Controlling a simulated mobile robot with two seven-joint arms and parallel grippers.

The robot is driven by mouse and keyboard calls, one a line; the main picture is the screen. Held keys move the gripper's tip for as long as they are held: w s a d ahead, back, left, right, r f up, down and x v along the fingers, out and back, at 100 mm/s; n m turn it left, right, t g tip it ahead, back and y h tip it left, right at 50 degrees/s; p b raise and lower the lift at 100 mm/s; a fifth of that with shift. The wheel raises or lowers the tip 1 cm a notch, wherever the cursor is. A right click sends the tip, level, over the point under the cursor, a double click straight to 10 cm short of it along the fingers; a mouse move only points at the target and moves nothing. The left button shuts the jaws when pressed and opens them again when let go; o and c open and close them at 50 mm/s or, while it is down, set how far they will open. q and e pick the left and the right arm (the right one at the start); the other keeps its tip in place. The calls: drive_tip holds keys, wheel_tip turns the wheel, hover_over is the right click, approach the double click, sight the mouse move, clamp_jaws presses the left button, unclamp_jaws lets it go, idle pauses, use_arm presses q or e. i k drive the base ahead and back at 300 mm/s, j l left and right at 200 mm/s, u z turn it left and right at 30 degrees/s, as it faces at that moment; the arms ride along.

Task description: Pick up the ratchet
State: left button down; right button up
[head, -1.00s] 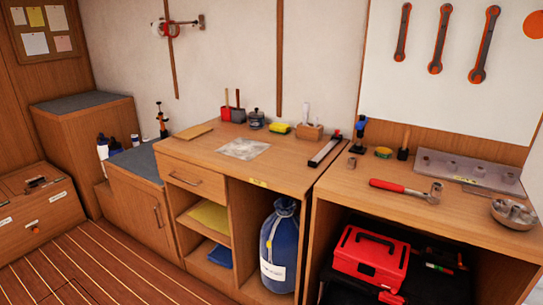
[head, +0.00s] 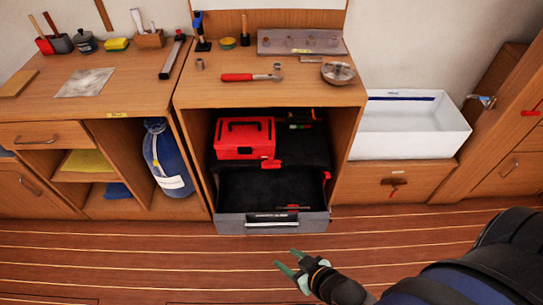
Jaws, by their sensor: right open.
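The ratchet (head: 252,76) has a red handle and a metal head. It lies on the right-hand wooden workbench, with its handle to the left and its head to the right. My right gripper (head: 284,261) is low in the head view, above the plank floor in front of the bench. It is open and empty, well apart from the ratchet. My left gripper is not in view.
A socket (head: 200,64) and a metal bowl (head: 338,73) flank the ratchet, with a socket tray (head: 300,42) behind. Below, a grey drawer (head: 270,222) juts out near a red toolbox (head: 244,138). A white basin (head: 412,145) stands right.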

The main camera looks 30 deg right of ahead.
sight(252, 76)
drive_tip(key=z, duration=0.75)
